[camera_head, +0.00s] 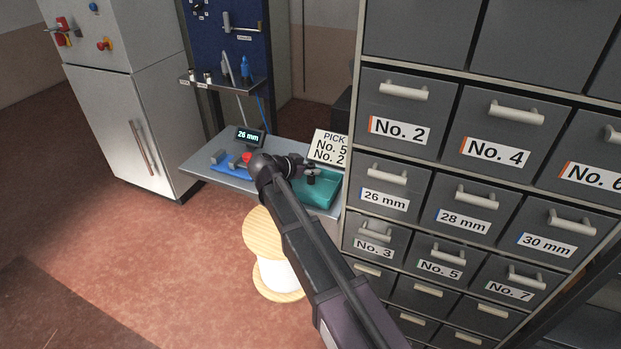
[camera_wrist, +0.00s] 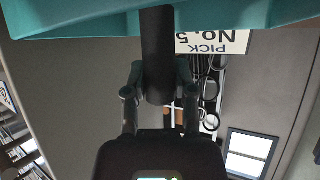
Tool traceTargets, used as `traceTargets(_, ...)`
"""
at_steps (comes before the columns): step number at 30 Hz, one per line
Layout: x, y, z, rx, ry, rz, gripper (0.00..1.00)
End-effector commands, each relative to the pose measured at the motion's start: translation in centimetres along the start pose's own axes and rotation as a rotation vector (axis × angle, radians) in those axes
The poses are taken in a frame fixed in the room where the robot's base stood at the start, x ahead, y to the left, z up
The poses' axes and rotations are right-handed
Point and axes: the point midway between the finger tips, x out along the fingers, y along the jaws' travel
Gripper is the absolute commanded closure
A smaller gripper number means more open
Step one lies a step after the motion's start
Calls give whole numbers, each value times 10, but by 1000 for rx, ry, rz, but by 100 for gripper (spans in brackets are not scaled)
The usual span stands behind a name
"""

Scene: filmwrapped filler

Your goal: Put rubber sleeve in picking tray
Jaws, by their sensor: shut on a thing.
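The rubber sleeve (camera_wrist: 157,55) is a dark, upright cylinder between the two fingers of my gripper (camera_wrist: 158,88) in the wrist view. My gripper is shut on it. In the head view, my gripper (camera_head: 307,168) and the small dark sleeve (camera_head: 311,178) are over the teal picking tray (camera_head: 325,202). The tray also shows along the top of the upside-down wrist view (camera_wrist: 70,22), with the sleeve's end in front of it. I cannot tell whether the sleeve touches the tray floor.
The tray stands at the right end of a grey bench (camera_head: 215,167), beside the drawer cabinet (camera_head: 365,222). A pick sign (camera_head: 329,147) stands behind it. A blue-based tool with a red part (camera_head: 246,158) and a 26 mm display (camera_head: 248,136) are to the left. A wooden spool (camera_head: 264,236) stands in front.

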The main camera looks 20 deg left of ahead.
Motion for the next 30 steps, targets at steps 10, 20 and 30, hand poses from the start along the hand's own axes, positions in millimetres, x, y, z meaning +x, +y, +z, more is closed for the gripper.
traceTargets(10,11,0,21,0,0,0,100)
traceTargets(20,10,0,20,0,0,0,100)
traceTargets(30,12,0,23,0,0,-1,31)
